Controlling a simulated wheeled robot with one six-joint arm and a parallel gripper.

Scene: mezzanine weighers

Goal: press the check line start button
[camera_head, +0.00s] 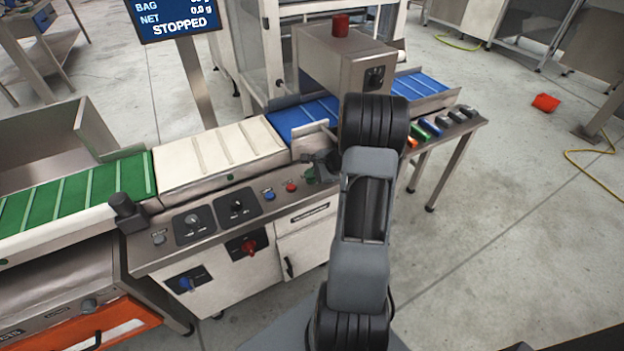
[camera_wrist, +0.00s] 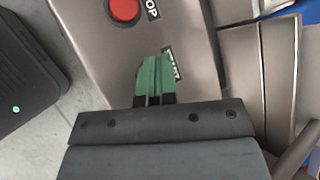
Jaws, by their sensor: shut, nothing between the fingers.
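The control panel (camera_head: 222,228) runs along the front of the check line. Its red button (camera_head: 291,187) and a blue button (camera_head: 269,195) are in plain view. In the wrist view the red button (camera_wrist: 124,9) has a label ending in "OP". A second label (camera_wrist: 172,62) is partly covered by my gripper (camera_wrist: 154,62). My gripper's green fingers are shut together and empty, over the panel beside that label. No start button shows clearly; the fingers may hide it. I cannot tell whether they touch the panel. In the head view my gripper (camera_head: 311,172) is right of the red button, partly hidden by my arm.
The screen (camera_head: 172,18) reads "STOPPED". Behind the panel run a green belt (camera_head: 75,203), a white belt (camera_head: 215,155) and a blue belt (camera_head: 302,117). A black post knob (camera_head: 124,207) stands up at the panel's left end. Floor at right is mostly free.

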